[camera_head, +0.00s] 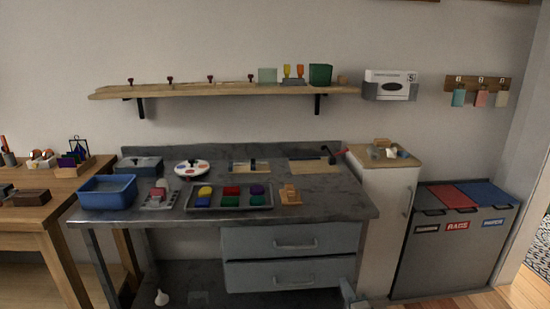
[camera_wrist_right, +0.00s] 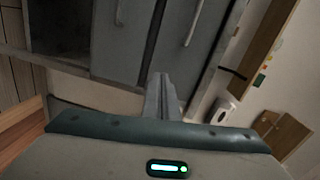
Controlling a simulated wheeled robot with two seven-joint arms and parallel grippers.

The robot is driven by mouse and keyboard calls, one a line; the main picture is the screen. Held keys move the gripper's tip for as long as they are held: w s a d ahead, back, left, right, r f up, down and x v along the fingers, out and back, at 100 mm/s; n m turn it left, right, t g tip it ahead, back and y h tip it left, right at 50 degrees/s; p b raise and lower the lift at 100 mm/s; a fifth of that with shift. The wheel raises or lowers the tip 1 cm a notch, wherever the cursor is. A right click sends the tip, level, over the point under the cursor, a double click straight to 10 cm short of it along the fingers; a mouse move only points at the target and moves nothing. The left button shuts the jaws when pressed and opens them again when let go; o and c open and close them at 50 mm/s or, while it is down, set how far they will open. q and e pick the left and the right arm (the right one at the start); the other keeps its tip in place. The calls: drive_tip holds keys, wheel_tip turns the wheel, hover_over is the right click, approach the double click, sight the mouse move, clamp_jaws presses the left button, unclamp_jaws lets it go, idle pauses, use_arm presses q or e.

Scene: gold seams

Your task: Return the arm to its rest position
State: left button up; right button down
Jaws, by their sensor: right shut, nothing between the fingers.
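My right gripper (camera_head: 351,294) shows only in part at the bottom edge of the head view, low in front of the metal workbench (camera_head: 330,201), near its drawers. In the right wrist view its fingers (camera_wrist_right: 165,97) are together with nothing between them. They point toward grey panels with handles (camera_wrist_right: 190,25) and touch nothing that I can see. My left gripper is not in view.
The bench carries a blue bin (camera_head: 107,192), a tray of coloured blocks (camera_head: 230,208) and a round palette (camera_head: 192,168). A white cabinet (camera_head: 384,225) and a grey waste-bin unit (camera_head: 455,265) stand to the right. Some bare floor (camera_head: 480,301) shows at the lower right.

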drive_tip(key=s+a+f+n+g+y+p, duration=0.1)
drive_tip(key=s+a+f+n+g+p, duration=0.3)
drive_tip(key=s+f, duration=0.65)
drive_tip(key=s+f+n+g+p, duration=0.1)
drive_tip(key=s+f+n+g, duration=0.2)
drive_tip(key=s+f+n, duration=0.55)
use_arm(q)
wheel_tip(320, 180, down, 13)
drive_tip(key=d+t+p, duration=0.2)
drive_tip(key=p, duration=0.1)
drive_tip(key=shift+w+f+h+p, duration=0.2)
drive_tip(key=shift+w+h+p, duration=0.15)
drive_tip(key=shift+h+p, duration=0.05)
use_arm(e)
drive_tip(key=s+f+n+g, duration=0.2)
drive_tip(key=s+f, duration=0.5)
drive_tip(key=s, duration=0.6)
drive_tip(key=s+f+n+g, duration=0.2)
drive_tip(key=s+f, duration=0.5)
drive_tip(key=s, duration=0.6)
drive_tip(key=shift+s+a+f+n+g+h, duration=0.3)
drive_tip(key=shift+s+f+n, duration=0.1)
drive_tip(key=shift+n, duration=0.45)
drive_tip(key=shift+w, duration=0.1)
